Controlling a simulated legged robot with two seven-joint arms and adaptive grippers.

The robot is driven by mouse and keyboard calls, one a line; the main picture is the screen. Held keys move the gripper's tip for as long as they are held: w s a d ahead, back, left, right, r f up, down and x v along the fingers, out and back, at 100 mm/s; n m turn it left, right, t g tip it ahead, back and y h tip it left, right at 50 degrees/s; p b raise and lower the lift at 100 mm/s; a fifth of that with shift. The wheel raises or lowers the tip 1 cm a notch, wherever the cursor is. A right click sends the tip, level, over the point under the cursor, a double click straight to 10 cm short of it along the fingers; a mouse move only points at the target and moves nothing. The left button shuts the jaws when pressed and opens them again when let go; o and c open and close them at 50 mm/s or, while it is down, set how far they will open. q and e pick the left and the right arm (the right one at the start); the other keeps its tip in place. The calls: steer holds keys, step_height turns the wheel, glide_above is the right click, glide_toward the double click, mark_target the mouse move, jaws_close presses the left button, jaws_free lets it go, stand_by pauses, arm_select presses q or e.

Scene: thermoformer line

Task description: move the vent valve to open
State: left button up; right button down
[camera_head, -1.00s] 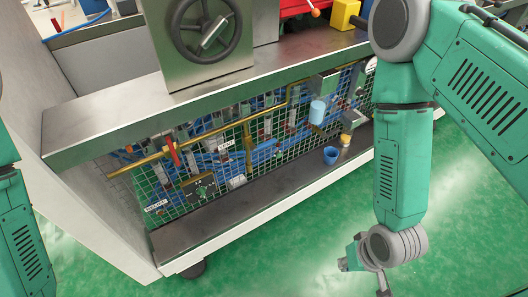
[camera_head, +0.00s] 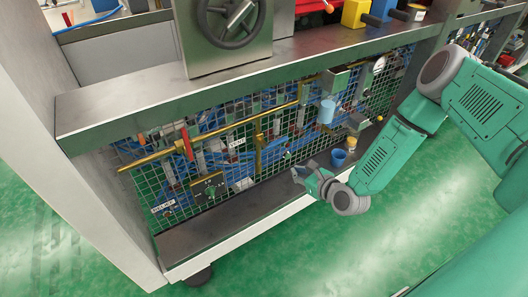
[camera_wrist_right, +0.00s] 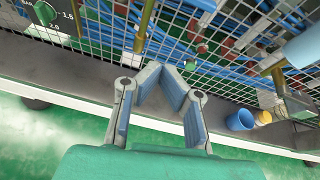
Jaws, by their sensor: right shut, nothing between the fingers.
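A lever with a red handle (camera_head: 187,143) stands upright on a horizontal brass pipe (camera_head: 150,158) at the wire mesh panel, left of centre in the head view. My right gripper (camera_head: 299,174) is shut and empty. It is in front of the mesh above the lower ledge, well to the right of and below the red lever. In the right wrist view its fingertips (camera_wrist_right: 162,72) meet in front of the mesh, apart from it. My left gripper is out of view.
A dark panel with a green knob (camera_head: 211,190) is low on the mesh; the knob also shows in the wrist view (camera_wrist_right: 46,13). A steel shelf (camera_head: 130,107) overhangs the mesh. A handwheel (camera_head: 228,20) is above.

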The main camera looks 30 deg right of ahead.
mark_target(276, 143)
arm_select(q)
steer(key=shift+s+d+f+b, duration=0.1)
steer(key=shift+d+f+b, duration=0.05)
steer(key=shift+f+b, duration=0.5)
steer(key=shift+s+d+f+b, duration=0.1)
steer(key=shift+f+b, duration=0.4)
steer(key=shift+b, duration=0.1)
arm_select(e)
steer(key=w+d+m, duration=0.1)
steer(key=w, duration=0.9)
steer(key=shift+w+d+r+m+t, duration=0.2)
steer(key=shift+w+r+m+t, duration=0.1)
steer(key=shift+r+m+t, duration=0.1)
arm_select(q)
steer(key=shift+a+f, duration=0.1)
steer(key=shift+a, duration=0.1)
arm_select(e)
steer(key=shift+a, duration=0.2)
